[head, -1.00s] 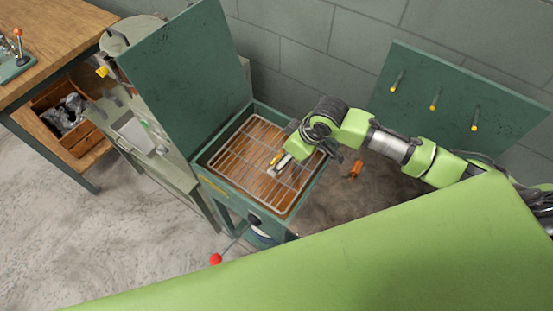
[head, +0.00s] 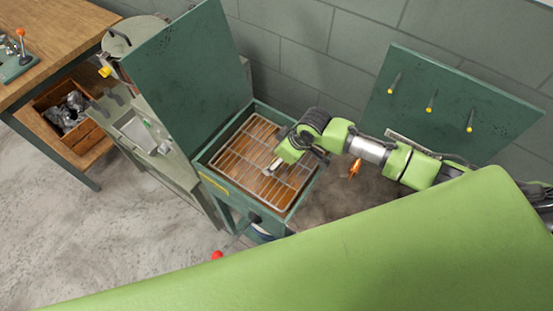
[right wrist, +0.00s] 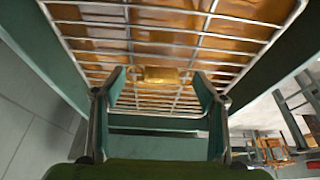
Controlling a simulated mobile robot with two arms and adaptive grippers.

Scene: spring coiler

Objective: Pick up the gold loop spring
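The gold loop spring (right wrist: 162,76) shows in the right wrist view as a small gold block-like piece on the wire rack (right wrist: 85,44). It lies between the fingertips of my right gripper (right wrist: 160,84), with a gap on each side. The fingers are apart and I see no contact. In the head view my right gripper (head: 272,168) is low over the wire rack (head: 240,178) in the green open-lidded box, and the spring is hidden there. My left gripper is not in view.
The green box rim (head: 213,180) surrounds the rack, and its raised lid (head: 190,70) stands at the back left. A grey machine (head: 150,130) and a wooden bench (head: 60,40) are to the left. A green pegboard (head: 440,110) stands at the right.

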